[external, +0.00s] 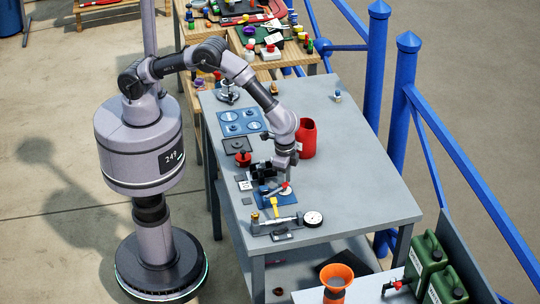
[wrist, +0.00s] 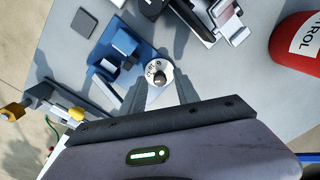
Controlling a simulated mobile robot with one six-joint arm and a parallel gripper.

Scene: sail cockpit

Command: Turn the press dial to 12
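The press dial is a small white disc with dark marks and a dark round knob at its centre (wrist: 158,73). It sits at the end of a blue block-like press (wrist: 122,43), which also shows on the grey table in the external view (external: 266,195). My gripper (wrist: 161,69) is open, with one finger on each side of the dial. I cannot tell whether the fingers touch the knob. The marks are too small to read.
A red petrol container (external: 307,139) stands behind my wrist. A bench piece with a white round gauge (external: 313,218) lies at the table's front. A yellow handle (external: 273,208) is beside the press. Blue plates (external: 242,121) lie farther back. The table's right side is clear.

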